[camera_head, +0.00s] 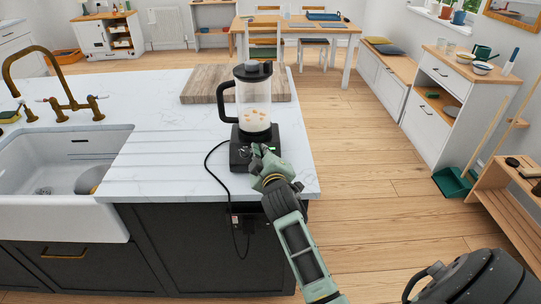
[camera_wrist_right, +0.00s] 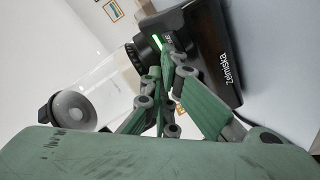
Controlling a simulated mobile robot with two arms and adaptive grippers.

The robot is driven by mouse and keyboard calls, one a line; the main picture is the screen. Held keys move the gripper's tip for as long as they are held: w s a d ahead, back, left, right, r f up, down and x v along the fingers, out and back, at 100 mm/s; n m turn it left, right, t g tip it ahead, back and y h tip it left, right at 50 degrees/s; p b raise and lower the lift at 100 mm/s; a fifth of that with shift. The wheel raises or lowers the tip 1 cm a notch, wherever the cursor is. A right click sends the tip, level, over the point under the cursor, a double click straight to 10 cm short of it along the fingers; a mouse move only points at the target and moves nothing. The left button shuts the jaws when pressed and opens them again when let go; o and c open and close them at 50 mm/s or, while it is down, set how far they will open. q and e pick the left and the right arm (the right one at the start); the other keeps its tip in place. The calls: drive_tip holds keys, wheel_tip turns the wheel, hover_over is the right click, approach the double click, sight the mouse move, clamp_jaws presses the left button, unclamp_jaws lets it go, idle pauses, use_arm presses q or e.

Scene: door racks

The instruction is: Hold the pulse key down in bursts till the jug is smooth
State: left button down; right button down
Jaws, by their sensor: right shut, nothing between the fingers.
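The blender stands upright on the white counter. Its clear jug (camera_head: 254,97) has a black lid and handle, with pale contents and orange-brown pieces low inside. The jug sits on the black base (camera_head: 240,152), which also shows in the right wrist view (camera_wrist_right: 205,40). My right gripper (camera_head: 258,150) is shut and empty, its fingertips at the front of the base. In the right wrist view the fingertips (camera_wrist_right: 165,58) are close by a lit green strip (camera_wrist_right: 157,42). The pulse key is hidden by the fingers; I cannot tell whether it is pressed. My left gripper is out of view.
A wooden board (camera_head: 205,84) lies behind the blender. A black cable (camera_head: 207,165) runs from the base over the counter's front edge. A sink (camera_head: 60,165) with a brass tap (camera_head: 65,90) is at the left. Bare counter lies between sink and blender.

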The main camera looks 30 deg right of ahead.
idle(0.9)
drive_tip(key=shift+s+a+r+p, duration=0.25)
drive_tip(key=shift+s+r+p, duration=0.25)
drive_tip(key=shift+p, duration=0.4)
drive_tip(key=shift+w+r, duration=0.1)
drive_tip(key=r+p, duration=0.1)
drive_tip(key=s+a+r+p, duration=0.1)
drive_tip(key=p, duration=0.1)
drive_tip(key=s+r+p, duration=0.1)
drive_tip(key=r, duration=0.1)
drive_tip(key=shift+s+a+p, duration=0.25)
drive_tip(key=shift+p, duration=0.05)
